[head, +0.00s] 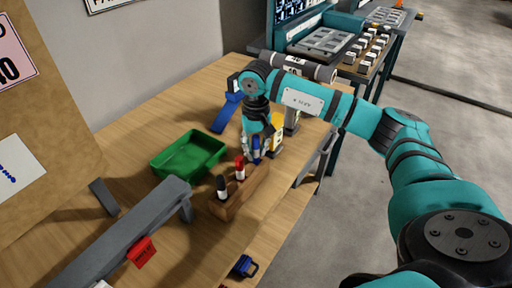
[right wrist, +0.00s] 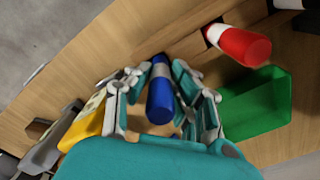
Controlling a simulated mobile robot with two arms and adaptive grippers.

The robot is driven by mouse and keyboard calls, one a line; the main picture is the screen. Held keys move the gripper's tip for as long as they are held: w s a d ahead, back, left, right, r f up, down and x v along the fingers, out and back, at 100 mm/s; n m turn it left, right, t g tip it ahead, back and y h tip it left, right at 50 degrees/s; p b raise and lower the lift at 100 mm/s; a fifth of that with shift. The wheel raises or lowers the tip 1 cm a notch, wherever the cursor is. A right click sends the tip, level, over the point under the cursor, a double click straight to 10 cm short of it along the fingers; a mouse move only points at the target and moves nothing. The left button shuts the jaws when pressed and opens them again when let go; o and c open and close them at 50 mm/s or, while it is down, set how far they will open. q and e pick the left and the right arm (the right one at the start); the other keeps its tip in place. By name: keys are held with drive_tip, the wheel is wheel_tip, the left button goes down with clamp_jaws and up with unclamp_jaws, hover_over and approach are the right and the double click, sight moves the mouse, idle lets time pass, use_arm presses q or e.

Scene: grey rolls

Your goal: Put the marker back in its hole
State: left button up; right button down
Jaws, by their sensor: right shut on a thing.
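A wooden block (head: 241,194) with holes stands on the workbench. A black marker (head: 222,188) and a red marker (head: 240,168) stand upright in it. The blue marker (head: 256,154) is at the block's far end, between the fingers of my right gripper (head: 257,152). In the right wrist view, the gripper (right wrist: 162,100) is shut on the blue marker (right wrist: 160,95), close to the block (right wrist: 190,45) and beside the red marker (right wrist: 240,46). The lower end of the blue marker is hidden, so I cannot tell whether it is in a hole. My left gripper is not in view.
A green tray (head: 188,157) lies left of the block. A grey rail (head: 120,240) with a red tag (head: 141,252) stands at the front left. A yellow tool (head: 277,130) and a blue object (head: 227,113) are behind. The bench edge is close on the right.

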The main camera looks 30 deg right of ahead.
drive_tip(key=shift+f+b, duration=0.5)
drive_tip(key=shift+f, duration=0.25)
drive_tip(key=c, duration=1.1)
unclamp_jaws()
drive_tip(key=shift+r, duration=0.1)
drive_tip(key=shift+r, duration=0.25)
wheel_tip(320, 180, up, 12)
drive_tip(key=shift+f, duration=0.25)
drive_tip(key=shift+s+f, duration=0.1)
